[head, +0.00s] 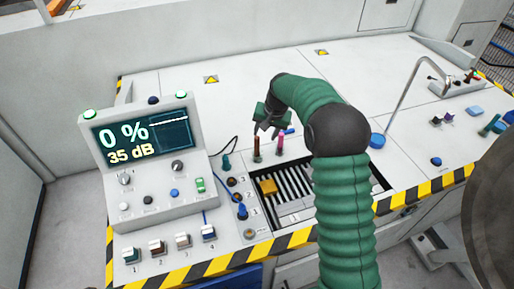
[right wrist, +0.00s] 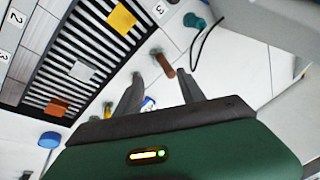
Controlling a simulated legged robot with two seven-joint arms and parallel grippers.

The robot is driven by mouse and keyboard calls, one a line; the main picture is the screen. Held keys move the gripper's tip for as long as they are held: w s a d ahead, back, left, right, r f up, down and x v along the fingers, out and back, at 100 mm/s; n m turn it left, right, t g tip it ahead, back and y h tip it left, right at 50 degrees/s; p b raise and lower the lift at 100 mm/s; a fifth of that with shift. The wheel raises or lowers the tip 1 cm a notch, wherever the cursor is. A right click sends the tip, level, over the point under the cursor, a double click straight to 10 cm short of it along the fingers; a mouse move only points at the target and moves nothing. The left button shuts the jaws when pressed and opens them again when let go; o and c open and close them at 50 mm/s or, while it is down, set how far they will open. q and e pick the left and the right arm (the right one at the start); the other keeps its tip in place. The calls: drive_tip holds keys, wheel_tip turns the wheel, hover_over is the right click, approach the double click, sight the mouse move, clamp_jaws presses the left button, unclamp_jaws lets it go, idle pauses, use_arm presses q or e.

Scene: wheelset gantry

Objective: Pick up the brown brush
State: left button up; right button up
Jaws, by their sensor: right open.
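The brown brush (head: 257,148) stands upright on the white bench top, just behind the slatted tray. In the right wrist view the brown brush (right wrist: 164,66) shows as a short brown cylinder near the gap between the fingertips. My right gripper (head: 267,130) is open and empty, close above the brush in the head view. In the right wrist view its two fingers (right wrist: 163,80) are spread apart, with no contact on the brush visible. My left gripper is in neither view.
A pink-purple upright item (head: 280,146) stands just right of the brush. The slatted tray (head: 295,186) holds a yellow block (head: 268,187). A console (head: 150,150) reading 0 % and 35 dB stands left. A blue round item (head: 377,140) lies right of my arm.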

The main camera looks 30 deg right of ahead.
drive_tip(key=m, duration=0.5)
drive_tip(key=m+p, duration=0.3)
drive_tip(key=m, duration=2)
approach(258, 139)
drive_tip(key=shift+t, duration=0.3)
drive_tip(key=x, duration=0.6)
drive_tip(key=shift+w+d+f, duration=0.25)
drive_tip(key=shift+w, duration=0.2)
drive_tip(key=x, duration=0.2)
drive_tip(key=s+x, duration=0.1)
drive_tip(key=x, duration=0.1)
drive_tip(key=shift+w+a+f+p, duration=0.2)
drive_tip(key=shift+f+p, duration=0.1)
drive_tip(key=shift+f, duration=0.2)
drive_tip(key=shift+w+f, duration=0.2)
drive_tip(key=shift+f, duration=0.2)
drive_tip(key=shift+s+r, duration=0.1)
clamp_jaws()
